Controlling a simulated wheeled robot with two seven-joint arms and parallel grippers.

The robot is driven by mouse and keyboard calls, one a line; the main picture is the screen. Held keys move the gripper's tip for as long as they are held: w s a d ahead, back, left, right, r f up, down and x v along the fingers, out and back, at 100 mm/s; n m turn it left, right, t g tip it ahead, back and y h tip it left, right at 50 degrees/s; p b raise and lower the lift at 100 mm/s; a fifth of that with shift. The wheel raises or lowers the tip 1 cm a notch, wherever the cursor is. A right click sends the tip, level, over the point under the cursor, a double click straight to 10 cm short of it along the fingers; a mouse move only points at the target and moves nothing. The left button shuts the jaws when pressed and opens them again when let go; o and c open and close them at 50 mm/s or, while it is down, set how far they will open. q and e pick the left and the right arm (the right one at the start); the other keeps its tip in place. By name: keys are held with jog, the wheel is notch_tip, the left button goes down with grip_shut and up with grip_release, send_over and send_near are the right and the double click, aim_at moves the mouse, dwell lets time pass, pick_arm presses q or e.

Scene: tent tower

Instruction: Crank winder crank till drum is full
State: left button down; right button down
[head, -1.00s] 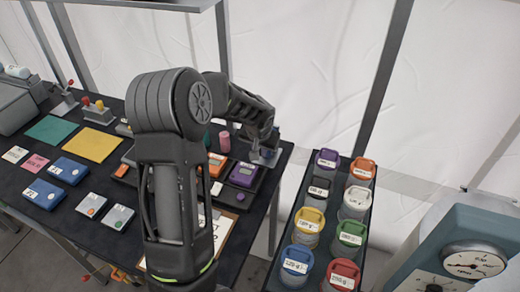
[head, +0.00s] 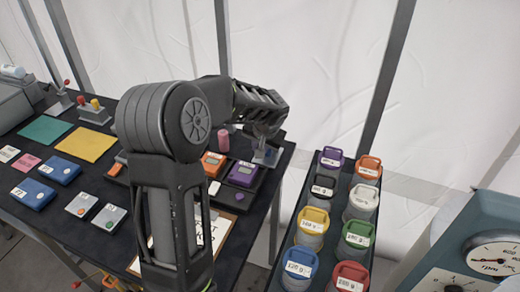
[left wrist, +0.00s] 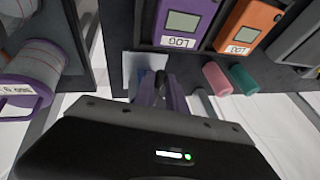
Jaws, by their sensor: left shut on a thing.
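The winder shows only in part as a small grey-blue metal piece (head: 266,156) at the table's right edge, below my left gripper. My left gripper (head: 262,132) reaches over it from the left, and my forearm and wrist cover most of that spot. In the left wrist view, my left gripper (left wrist: 160,88) is shut around a small dark, upright piece in front of a pale plate. That piece looks like the crank's handle, but the fingers hide most of it. The drum and how full it is cannot be made out. My right gripper is not in view.
A purple meter (head: 243,174) and an orange meter (head: 213,164) sit beside the winder. Pink (left wrist: 217,78) and teal (left wrist: 243,79) cylinders lie close by. A rack of lidded jars (head: 312,228) stands right of the table; a blue gauge cabinet (head: 480,240) is further right.

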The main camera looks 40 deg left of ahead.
pick_arm(q)
jog(key=c, duration=1.4)
grip_release()
jog(key=shift+o, duration=0.2)
jog(key=b+v, duration=0.1)
jog(key=v, duration=0.6)
jog(key=shift+d+r, duration=0.15)
jog(key=shift+r, duration=0.2)
jog(key=shift+s, duration=0.1)
